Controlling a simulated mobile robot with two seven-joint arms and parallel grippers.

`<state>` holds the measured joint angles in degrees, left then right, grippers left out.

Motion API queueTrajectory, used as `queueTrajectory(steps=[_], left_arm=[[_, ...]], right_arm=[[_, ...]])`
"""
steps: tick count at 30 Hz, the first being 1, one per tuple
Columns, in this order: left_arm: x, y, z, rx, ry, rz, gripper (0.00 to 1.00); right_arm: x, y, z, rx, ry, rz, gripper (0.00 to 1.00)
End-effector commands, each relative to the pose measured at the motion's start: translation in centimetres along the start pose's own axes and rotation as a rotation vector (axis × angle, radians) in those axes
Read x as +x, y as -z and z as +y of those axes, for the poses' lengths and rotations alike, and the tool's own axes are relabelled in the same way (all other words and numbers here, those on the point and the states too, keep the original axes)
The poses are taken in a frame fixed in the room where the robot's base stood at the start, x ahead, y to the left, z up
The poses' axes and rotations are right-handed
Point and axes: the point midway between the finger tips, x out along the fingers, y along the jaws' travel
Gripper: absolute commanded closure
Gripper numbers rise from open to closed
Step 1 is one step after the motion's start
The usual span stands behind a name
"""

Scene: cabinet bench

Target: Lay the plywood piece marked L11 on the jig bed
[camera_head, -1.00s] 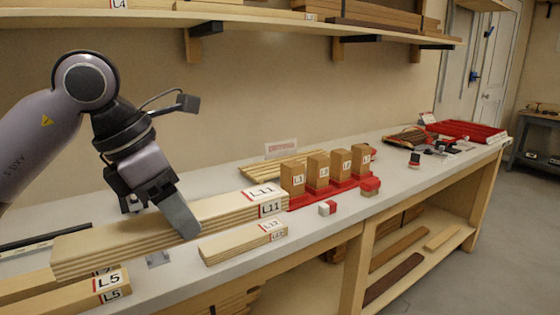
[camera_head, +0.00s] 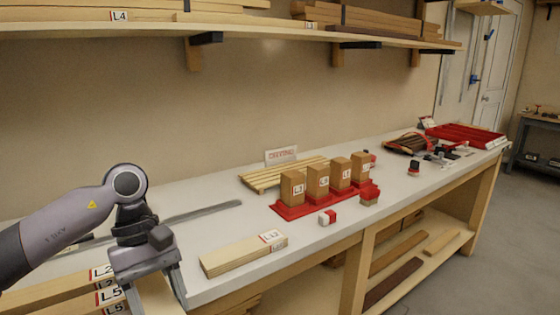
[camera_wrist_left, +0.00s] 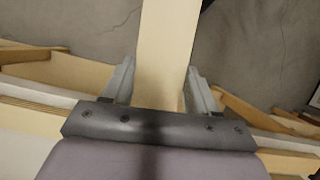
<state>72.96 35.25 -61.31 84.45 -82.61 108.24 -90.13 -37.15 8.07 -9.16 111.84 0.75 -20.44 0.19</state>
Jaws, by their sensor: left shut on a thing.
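My left gripper (camera_head: 155,282) is low at the front left of the bench, shut on a long pale plywood piece (camera_head: 155,300). In the left wrist view the piece (camera_wrist_left: 166,45) runs between the two fingers (camera_wrist_left: 160,88) and out over the grey floor. Its label is hidden, but it appears to be the L11 piece seen held earlier. I cannot tell which part of the bench is the jig bed. My right gripper is not in view.
A plywood piece marked L12 (camera_head: 240,256) lies near the front edge. Labelled L5 boards (camera_head: 60,298) lie at left. A metal strip (camera_head: 205,211) lies behind. A red base (camera_head: 290,210) holds several upright blocks. A slatted rack (camera_head: 262,178) stands behind it.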

Motion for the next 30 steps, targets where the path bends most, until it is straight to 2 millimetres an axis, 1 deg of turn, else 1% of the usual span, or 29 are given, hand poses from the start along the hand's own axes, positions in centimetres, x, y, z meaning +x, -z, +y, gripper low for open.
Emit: queueTrajectory(steps=[3,9,15,23,26,30], left_arm=[[1.2,0.4,-1.0,0.172,0.074,0.000,0.85],[3.3,1.0,-2.7,0.439,0.184,0.000,0.85],[4.5,1.4,-3.8,0.598,0.248,0.002,0.85],[4.8,1.4,-4.0,0.638,0.262,0.003,0.85],[4.7,1.5,-3.9,0.624,0.256,0.003,0.85],[4.2,1.7,-3.6,0.563,0.229,0.003,0.85]], right_arm=[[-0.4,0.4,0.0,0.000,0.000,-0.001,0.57],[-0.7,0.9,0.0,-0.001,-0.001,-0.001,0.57],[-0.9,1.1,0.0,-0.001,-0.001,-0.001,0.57],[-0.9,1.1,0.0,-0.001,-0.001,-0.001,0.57],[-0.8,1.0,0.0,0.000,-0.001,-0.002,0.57],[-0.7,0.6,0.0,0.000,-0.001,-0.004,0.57]])
